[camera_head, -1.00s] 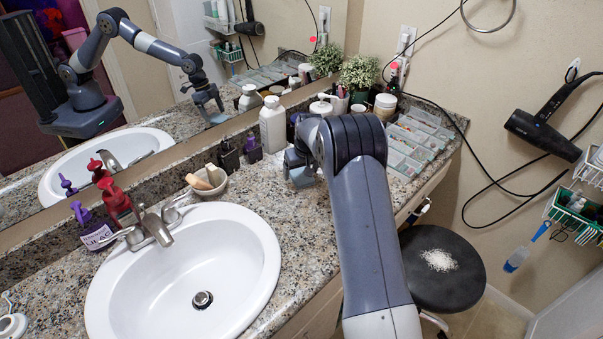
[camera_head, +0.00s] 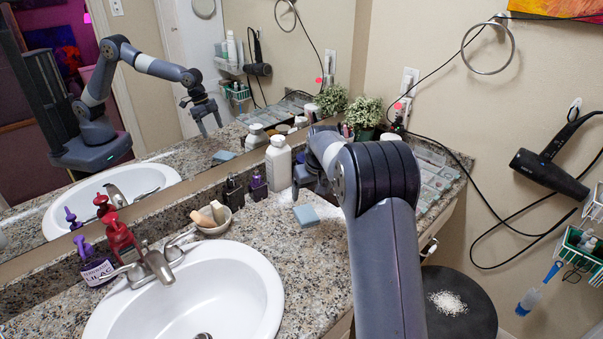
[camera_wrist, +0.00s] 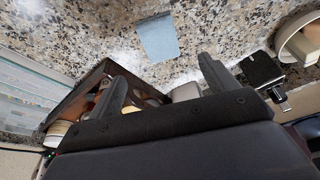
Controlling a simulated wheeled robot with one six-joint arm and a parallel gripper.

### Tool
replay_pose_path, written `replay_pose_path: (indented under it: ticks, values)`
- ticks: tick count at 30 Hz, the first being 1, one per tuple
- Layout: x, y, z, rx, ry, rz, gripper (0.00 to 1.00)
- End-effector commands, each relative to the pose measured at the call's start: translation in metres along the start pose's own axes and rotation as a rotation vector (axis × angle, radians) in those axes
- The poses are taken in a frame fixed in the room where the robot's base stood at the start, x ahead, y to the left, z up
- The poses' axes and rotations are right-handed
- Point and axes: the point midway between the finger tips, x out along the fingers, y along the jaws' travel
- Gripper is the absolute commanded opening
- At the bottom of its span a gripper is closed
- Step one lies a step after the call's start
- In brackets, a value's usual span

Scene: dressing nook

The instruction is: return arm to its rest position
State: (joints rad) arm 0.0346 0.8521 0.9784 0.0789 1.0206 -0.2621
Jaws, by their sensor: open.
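My arm reaches over the granite counter (camera_head: 255,232). My gripper (camera_head: 308,182) hangs above the counter near the white bottle, partly hidden by my own arm. In the wrist view my gripper (camera_wrist: 162,68) has its two fingers spread wide with nothing between them. A light blue sponge (camera_head: 306,215) lies flat on the counter, apart from the gripper. It also shows beyond the fingertips in the wrist view (camera_wrist: 157,38). Whitish powder (camera_head: 328,209) lies on the counter around the sponge.
A white bottle (camera_head: 278,163) and a potted plant (camera_head: 364,112) stand close by the gripper. A clear organizer (camera_head: 433,175) lies to the right. The sink (camera_head: 205,290) is at left. A stool (camera_head: 466,300) and hanging hair dryer (camera_head: 548,172) are at right.

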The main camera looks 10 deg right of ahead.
Motion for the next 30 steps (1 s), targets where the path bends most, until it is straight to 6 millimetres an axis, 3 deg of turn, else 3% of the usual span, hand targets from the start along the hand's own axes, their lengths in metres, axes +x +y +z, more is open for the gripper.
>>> replay_pose_path:
  ticks: [5, 22, 24, 30]
  values:
    - [0.019, 0.000, 0.001, 0.000, -0.003, -0.001, 0.81]
    - [0.130, -0.001, 0.003, -0.001, -0.002, -0.001, 0.81]
    - [0.113, 0.000, -0.003, -0.001, 0.003, 0.001, 0.81]
    - [0.095, 0.000, -0.008, 0.000, 0.002, 0.000, 0.81]
